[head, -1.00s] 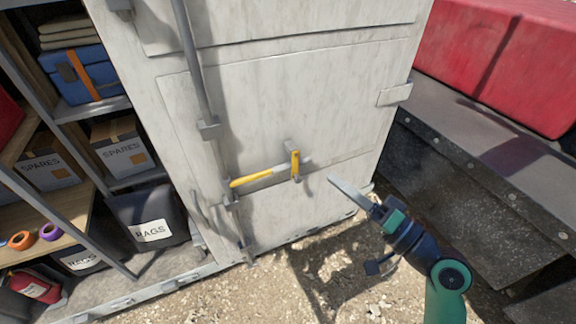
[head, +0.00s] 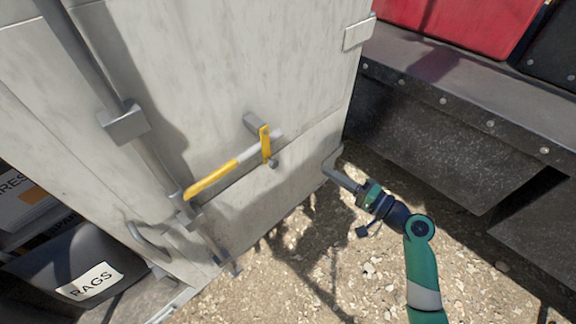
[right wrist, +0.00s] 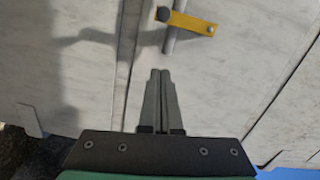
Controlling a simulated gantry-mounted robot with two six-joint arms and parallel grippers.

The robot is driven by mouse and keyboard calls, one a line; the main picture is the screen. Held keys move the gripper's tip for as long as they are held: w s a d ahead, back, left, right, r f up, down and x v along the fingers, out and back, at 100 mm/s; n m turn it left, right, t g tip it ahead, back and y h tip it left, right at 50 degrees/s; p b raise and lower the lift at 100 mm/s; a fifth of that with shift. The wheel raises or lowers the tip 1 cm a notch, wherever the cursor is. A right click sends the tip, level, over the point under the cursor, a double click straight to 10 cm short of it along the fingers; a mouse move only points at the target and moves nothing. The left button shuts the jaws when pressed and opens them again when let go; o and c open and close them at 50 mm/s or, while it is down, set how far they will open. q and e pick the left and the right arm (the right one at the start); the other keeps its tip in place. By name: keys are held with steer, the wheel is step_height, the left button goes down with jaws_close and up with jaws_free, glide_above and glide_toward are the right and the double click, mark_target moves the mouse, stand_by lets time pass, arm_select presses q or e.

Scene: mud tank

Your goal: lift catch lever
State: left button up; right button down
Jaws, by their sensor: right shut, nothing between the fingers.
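A lever with a yellow grip (head: 212,180) and a grey bar lies across the pale door in the head view, joined to the upright rod at its left end. A small yellow catch (head: 265,143) stands upright across the bar's right end; it also shows at the top of the right wrist view (right wrist: 187,22). My right gripper (head: 330,168) is to the right of and slightly below the catch, apart from it. In the right wrist view the fingers (right wrist: 160,73) are together and empty, pointing towards the bar and catch. My left gripper is not in view.
The upright lock rod (head: 95,75) with a bracket (head: 124,122) runs down the door (head: 240,60). A dark bin marked RAGS (head: 60,265) is at lower left. A dark metal ledge (head: 430,130) bounds the right. Gravel ground (head: 300,290) is open below.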

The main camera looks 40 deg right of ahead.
steer(key=w+a, duration=0.4)
steer(key=w, duration=0.6)
steer(key=shift+w+a+f, duration=0.3)
steer(key=shift+a+f, duration=0.05)
steer(key=shift+a, duration=0.05)
